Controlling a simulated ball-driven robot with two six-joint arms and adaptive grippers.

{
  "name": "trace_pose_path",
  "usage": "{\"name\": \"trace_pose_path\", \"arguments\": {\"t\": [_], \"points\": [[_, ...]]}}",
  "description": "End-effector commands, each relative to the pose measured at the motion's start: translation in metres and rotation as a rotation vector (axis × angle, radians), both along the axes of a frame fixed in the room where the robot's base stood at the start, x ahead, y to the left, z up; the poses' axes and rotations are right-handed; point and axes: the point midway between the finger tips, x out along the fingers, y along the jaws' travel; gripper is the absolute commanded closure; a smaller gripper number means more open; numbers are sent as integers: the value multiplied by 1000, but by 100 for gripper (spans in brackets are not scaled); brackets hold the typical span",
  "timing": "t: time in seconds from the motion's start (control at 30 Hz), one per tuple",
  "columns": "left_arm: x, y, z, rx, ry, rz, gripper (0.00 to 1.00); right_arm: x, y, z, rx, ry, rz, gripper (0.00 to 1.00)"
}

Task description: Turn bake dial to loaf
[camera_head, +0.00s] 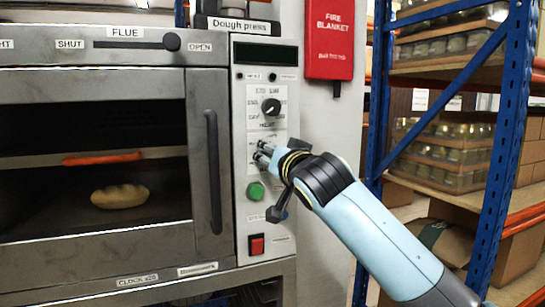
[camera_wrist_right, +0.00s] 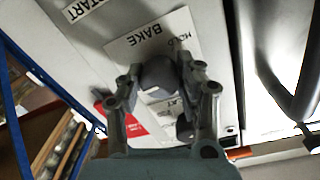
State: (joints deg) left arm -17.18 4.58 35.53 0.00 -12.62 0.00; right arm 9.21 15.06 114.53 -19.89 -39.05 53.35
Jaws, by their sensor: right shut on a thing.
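The bake dial (camera_wrist_right: 157,72) is a grey round knob on a white plate, seen between my right gripper's fingers in the right wrist view. The word BAKE (camera_wrist_right: 144,36) shows beside it, turned in the picture. My right gripper (camera_head: 264,156) is shut on the dial; its fingers (camera_wrist_right: 160,84) lie on both sides of it. In the head view the fingers cover the dial and most of its plate, so the pointer's setting cannot be read. The loaf mark cannot be made out. My left gripper is not in view.
Above is the heat dial (camera_head: 271,107); below are a green button (camera_head: 256,191) and a red switch (camera_head: 257,244). The oven door handle (camera_head: 213,172) stands out to the left. A bread loaf (camera_head: 120,196) lies inside the oven. A blue rack (camera_head: 497,160) stands right.

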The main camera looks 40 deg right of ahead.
Motion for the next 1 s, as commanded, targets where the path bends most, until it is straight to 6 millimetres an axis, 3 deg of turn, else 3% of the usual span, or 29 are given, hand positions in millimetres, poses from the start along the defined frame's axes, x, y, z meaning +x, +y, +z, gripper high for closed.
{"name": "trace_pose_path", "arguments": {"t": [0.43, 0.47, 0.63, 1.0], "points": [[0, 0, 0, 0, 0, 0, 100, 0, 0, -4, 16, 6, -1, 97], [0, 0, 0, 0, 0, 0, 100, 0, 0, -4, 16, 6, -1, 64], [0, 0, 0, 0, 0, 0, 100, 0, 0, -3, 14, 3, -1, 42], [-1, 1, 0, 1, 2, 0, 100, -7, 2, -2, 12, 1, 0, 41]]}}
